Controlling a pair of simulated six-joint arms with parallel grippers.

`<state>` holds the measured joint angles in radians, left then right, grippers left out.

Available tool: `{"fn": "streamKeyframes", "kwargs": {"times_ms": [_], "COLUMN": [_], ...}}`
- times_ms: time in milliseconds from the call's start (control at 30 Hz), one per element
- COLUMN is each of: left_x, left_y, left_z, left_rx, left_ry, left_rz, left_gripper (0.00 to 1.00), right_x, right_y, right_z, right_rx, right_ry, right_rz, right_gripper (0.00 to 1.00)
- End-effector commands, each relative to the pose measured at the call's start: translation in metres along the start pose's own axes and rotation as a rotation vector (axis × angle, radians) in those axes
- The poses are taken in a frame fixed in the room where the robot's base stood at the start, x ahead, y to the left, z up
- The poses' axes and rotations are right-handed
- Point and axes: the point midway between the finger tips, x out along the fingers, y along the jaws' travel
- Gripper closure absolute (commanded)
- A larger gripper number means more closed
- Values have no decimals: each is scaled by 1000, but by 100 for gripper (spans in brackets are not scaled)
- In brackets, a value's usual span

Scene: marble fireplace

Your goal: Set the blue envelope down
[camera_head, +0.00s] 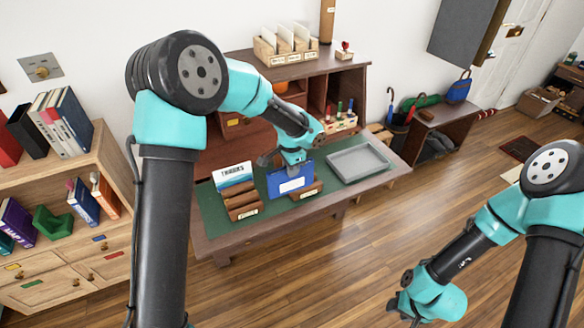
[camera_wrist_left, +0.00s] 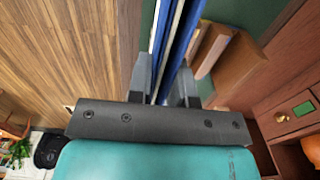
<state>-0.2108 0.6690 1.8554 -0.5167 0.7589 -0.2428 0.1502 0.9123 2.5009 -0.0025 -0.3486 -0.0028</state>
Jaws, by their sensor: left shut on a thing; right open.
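The blue envelope (camera_head: 283,185), with a white label, stands roughly upright over the green desk mat (camera_head: 219,217). My left gripper (camera_head: 293,168) is shut on its upper edge. In the left wrist view the blue envelope (camera_wrist_left: 176,40) runs between the two fingers (camera_wrist_left: 160,85), seen edge-on. A low wooden holder (camera_head: 307,191) is at the envelope's lower edge; I cannot tell whether the envelope rests in its slot or is just above it. My right gripper (camera_head: 402,308) is at the bottom of the head view, away from the desk, open and only partly visible.
A stepped wooden rack (camera_head: 243,206) with a white and blue card (camera_head: 234,176) stands left of the envelope. A grey tray (camera_head: 358,163) lies to the right. The desk hutch (camera_head: 318,92) rises behind. Open wooden floor lies in front.

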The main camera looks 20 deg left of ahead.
Motion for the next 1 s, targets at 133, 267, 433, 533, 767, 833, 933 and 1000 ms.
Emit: {"fn": "streamKeyframes", "kwargs": {"times_ms": [133,267,433,533,767,833,933,1000], "left_x": [-2,-7,-15,-20,-24,-24,-24,-24], "left_y": [-1,-2,-3,-4,-4,-4,-4,-4], "left_z": [3,10,24,31,39,39,39,39], "left_rx": [-35,-131,-325,-433,-556,-560,-559,-558], "left_ry": [0,0,-1,-2,-3,-3,-3,-3], "left_rz": [0,0,0,0,0,0,0,0], "left_gripper": [100,100,100,100,100,100,100,100], "right_x": [0,0,0,0,0,0,0,0], "right_y": [0,0,0,0,0,0,0,0], "right_z": [0,0,0,0,0,0,0,0], "right_rx": [0,0,0,0,0,0,0,0], "right_ry": [0,0,0,0,0,0,0,0], "right_rz": [0,0,0,0,0,0,0,0], "right_gripper": [57,57,57,57,57,57,57,57]}}
